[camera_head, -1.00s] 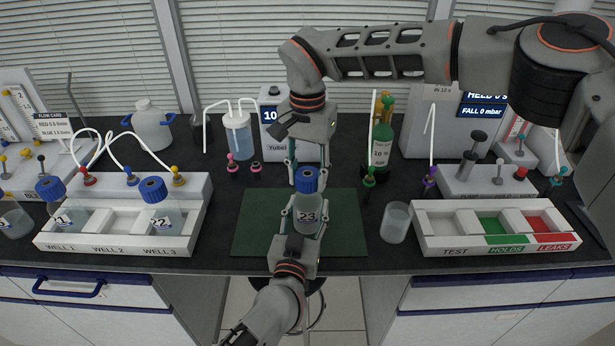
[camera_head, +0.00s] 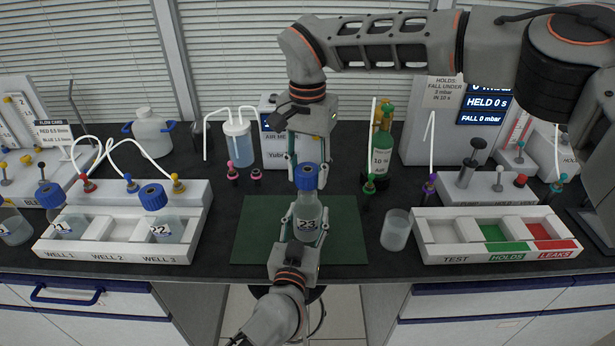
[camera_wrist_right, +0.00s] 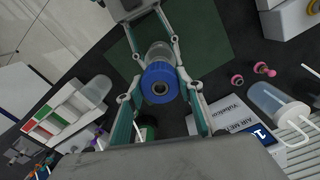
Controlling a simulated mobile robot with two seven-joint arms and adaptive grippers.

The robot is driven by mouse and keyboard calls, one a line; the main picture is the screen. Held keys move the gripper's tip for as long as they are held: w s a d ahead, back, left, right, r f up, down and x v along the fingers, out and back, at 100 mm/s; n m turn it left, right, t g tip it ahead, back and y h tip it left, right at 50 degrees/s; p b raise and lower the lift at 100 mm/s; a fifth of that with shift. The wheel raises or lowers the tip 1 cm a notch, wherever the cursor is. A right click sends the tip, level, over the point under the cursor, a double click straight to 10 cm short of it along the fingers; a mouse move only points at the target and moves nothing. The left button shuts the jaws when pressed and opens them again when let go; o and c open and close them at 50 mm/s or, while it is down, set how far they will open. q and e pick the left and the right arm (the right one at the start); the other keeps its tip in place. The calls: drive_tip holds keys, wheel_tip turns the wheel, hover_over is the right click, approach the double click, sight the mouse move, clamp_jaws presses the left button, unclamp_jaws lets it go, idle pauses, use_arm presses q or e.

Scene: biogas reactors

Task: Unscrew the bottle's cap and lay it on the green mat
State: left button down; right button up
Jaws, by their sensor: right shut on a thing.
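The bottle (camera_head: 308,224), clear and labelled 23, stands upright over the green mat (camera_head: 345,240). My left gripper (camera_head: 307,222) comes from the front with its fingers closed on both sides of the bottle. The blue cap (camera_head: 307,177) is at the bottle's top, in my right gripper (camera_head: 306,172), which points down from above and is shut on it. The wrist view shows the cap (camera_wrist_right: 160,83) from above between the right fingers, with part of the bottle (camera_wrist_right: 158,50) beyond it. I cannot tell whether cap and bottle neck are still touching.
A rack (camera_head: 115,257) with blue-capped bottles stands left of the mat. An empty beaker (camera_head: 396,230) and a tray marked TEST, HOLDS and LEAKS (camera_head: 495,255) stand to the right. A green gas cylinder (camera_head: 381,150) stands behind. The mat is bare on both sides of the bottle.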

wheel_tip(320, 180, up, 2)
drive_tip(key=shift+r, duration=0.15)
use_arm(q)
drive_tip(key=c, duration=1)
unclamp_jaws()
drive_tip(key=shift+s, duration=0.1)
